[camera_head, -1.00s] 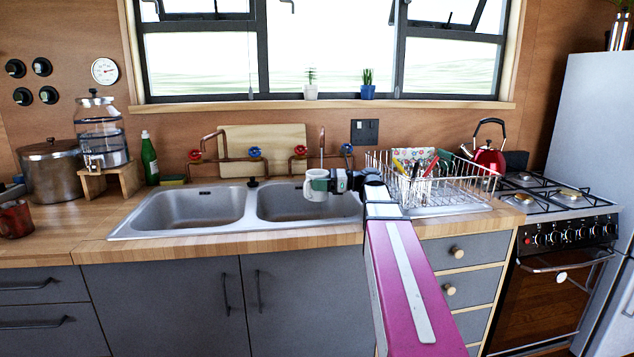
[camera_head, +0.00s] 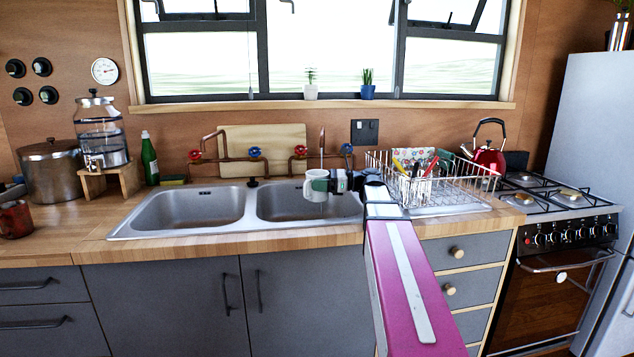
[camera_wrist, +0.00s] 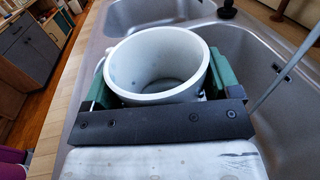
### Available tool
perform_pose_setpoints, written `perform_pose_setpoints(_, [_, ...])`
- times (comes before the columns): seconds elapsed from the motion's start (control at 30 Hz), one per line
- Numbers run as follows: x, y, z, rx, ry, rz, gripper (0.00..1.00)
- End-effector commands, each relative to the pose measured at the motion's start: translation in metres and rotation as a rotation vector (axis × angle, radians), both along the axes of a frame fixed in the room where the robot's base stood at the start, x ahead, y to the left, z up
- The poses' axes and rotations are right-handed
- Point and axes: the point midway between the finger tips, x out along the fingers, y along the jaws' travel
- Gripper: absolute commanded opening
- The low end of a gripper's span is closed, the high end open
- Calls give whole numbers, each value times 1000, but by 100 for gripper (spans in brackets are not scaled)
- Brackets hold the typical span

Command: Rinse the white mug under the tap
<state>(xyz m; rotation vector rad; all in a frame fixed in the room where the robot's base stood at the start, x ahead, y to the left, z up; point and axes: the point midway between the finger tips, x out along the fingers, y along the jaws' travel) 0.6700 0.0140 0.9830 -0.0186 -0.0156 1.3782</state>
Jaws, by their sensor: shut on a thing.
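The white mug (camera_head: 315,186) is held upright above the right sink basin (camera_head: 283,206). My gripper (camera_head: 326,184) is shut on it from the right. In the wrist view the mug (camera_wrist: 158,62) stands between the green finger pads of my gripper (camera_wrist: 150,88), its open top showing an empty-looking inside with a few dark specks. Copper tap pipes with red and blue handles (camera_head: 300,151) are on the wall behind the right basin, with an upright pipe (camera_head: 322,145) just behind the mug.
A wire dish rack (camera_head: 430,182) with dishes stands right of the sink, close to my arm. The left basin (camera_head: 190,209) is empty. A green bottle (camera_head: 149,160) and a sponge (camera_head: 172,180) stand behind left.

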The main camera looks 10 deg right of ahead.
Motion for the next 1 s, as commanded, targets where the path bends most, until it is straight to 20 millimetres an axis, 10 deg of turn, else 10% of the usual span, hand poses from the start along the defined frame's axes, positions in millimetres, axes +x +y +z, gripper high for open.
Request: perform_pose_setpoints(1.0, [-38,7,31,1,-1,0,50])
